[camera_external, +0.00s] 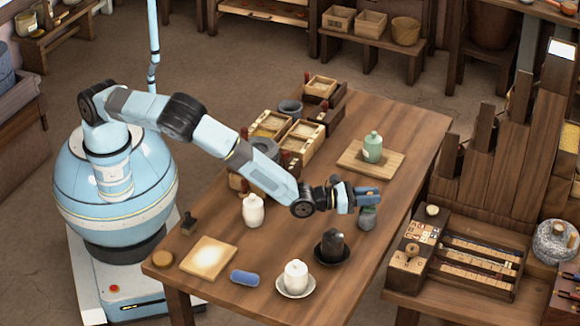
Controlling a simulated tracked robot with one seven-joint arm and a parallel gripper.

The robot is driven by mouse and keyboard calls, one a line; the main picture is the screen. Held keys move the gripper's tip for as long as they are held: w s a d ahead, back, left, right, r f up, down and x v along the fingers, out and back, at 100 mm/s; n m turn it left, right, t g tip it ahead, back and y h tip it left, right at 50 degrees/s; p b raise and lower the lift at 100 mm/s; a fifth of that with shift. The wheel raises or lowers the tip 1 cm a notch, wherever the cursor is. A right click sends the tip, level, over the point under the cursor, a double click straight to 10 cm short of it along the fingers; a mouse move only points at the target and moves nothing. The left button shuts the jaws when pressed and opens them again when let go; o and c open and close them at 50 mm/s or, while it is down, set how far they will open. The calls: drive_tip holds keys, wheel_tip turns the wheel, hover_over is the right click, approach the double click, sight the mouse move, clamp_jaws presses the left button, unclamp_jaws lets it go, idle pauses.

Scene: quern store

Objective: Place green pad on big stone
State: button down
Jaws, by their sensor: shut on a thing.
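My gripper (368,196) is over the right part of the wooden table, with its blue fingers pointing right. It is shut on the green pad (369,208), a small dark green patch just under the fingers, mostly hidden by them. A grey rounded stone (367,221) is directly below the pad on the table. The pad looks at or just above the stone's top; I cannot tell whether they touch.
A black pot on a dark saucer (331,246) and a white lidded jar (296,275) stand in front. A green jar stands on a wooden board (353,162) behind. A white bottle (253,211), blue item (244,277) and boxes (302,147) are leftward. The table's right edge is near.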

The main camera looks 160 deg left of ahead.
drive_tip(key=c, duration=0.9)
unclamp_jaws()
drive_tip(key=shift+f, duration=0.1)
drive_tip(key=v, duration=0.7)
drive_tip(key=shift+d, duration=0.25)
drive_tip(key=shift+s, duration=0.1)
